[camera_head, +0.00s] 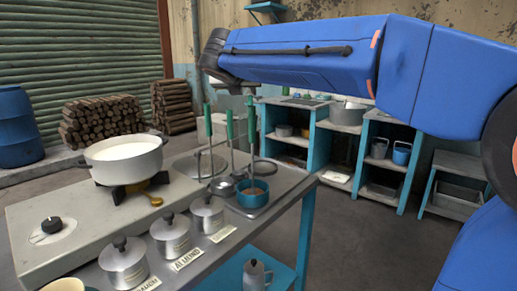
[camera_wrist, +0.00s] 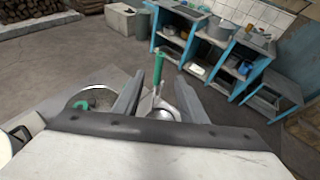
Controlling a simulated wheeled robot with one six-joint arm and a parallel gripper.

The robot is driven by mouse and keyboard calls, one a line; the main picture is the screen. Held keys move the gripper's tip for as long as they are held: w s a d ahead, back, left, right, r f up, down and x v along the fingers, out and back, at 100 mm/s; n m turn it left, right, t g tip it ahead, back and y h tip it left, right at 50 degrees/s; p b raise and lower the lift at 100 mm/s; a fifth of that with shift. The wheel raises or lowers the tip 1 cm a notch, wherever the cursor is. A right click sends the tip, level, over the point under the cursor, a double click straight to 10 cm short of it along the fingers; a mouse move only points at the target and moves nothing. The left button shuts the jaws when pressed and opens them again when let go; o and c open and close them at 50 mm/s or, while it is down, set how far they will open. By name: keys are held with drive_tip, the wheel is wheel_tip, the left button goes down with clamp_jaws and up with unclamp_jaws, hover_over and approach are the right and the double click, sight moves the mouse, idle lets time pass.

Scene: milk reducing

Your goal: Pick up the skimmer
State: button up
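Several green-handled utensils stand upright at the right end of the metal cart. In the head view their handles are a left one (camera_head: 207,120), a middle one (camera_head: 229,124) and a right one (camera_head: 251,120). I cannot tell for sure which is the skimmer. In the wrist view my gripper (camera_wrist: 157,98) is open, its two grey fingers apart. A green handle (camera_wrist: 158,68) shows between and beyond the fingers, not clasped.
A white pot (camera_head: 124,165) of milk sits on the burner. Lidded canisters (camera_head: 170,233) line the cart front. A teal bowl (camera_head: 253,192) is beside the utensils. Blue shelves (camera_head: 318,140) stand behind, with open floor between.

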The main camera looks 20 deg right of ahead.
sight(250, 101)
drive_tip(key=x, duration=1)
drive_tip(key=shift+w+f, duration=0.1)
drive_tip(key=shift+f, duration=0.05)
drive_tip(key=shift+x, duration=2.75)
drive_tip(key=shift+f, duration=0.15)
drive_tip(key=shift+c, duration=0.5)
clamp_jaws()
